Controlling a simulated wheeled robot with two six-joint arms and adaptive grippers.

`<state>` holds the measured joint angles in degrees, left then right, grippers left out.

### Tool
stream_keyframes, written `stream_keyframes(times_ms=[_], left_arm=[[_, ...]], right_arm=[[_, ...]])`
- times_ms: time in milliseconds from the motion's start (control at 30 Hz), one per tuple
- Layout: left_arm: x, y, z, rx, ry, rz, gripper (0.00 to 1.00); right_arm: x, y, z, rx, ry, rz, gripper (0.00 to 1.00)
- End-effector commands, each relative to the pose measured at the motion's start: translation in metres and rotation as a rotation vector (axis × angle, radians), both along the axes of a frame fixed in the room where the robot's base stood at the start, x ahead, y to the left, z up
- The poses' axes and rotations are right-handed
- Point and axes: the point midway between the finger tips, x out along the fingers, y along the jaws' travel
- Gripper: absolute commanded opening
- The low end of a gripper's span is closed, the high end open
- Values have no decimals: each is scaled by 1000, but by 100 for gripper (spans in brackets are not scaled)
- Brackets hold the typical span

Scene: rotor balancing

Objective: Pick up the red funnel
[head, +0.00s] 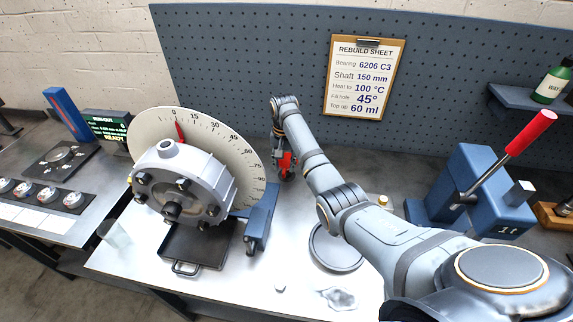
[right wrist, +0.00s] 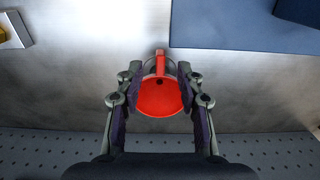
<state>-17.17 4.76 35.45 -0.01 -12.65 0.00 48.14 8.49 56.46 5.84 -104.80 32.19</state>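The red funnel (head: 287,163) is at the back of the grey table, just right of the dial, partly hidden by my right gripper (head: 287,172). The right wrist view shows the round red mouth of the funnel (right wrist: 160,98) with a narrow red part pointing up in the picture. The two dark finger pads of my right gripper (right wrist: 161,90) stand on either side of the funnel, very close to its rim. Whether they press on it, I cannot tell. My left gripper is not in view.
A grey rotor housing (head: 185,185) with a large dial (head: 232,140) stands left of the funnel. A round dark dish (head: 335,250) lies near my right arm. A blue press with a red lever (head: 530,132) stands at right. A pegboard (head: 240,60) closes off the back.

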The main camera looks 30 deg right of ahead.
Motion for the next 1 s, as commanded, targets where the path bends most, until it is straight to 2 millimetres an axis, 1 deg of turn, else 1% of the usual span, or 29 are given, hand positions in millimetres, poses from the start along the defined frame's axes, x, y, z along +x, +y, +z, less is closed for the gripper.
stream_keyframes(times_ms=[33, 100, 167, 233, 300, 400, 567, 667, 800, 867, 1000], left_arm=[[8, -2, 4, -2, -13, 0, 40], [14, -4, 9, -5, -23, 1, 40], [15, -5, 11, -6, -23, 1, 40], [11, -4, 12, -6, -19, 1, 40], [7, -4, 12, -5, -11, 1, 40], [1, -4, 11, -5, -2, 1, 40], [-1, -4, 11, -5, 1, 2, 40], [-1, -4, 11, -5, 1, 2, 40], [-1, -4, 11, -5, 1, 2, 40], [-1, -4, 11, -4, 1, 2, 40], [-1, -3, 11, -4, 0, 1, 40]], right_arm=[[0, 0, -3, 0, 4, 0, 38], [3, -2, -13, 1, 4, 0, 38], [5, -3, -23, 1, 4, 0, 38], [6, -4, -36, 1, 4, 0, 38], [6, -4, -45, 0, 2, 0, 38], [6, -4, -50, 0, 0, 0, 38], [6, -4, -51, 0, 0, 0, 38], [6, -4, -50, 0, 0, 0, 27], [6, -4, -50, 0, 0, 0, 8], [6, -4, -50, 0, 0, 0, 0], [6, -4, -50, 0, 0, 0, 0]])
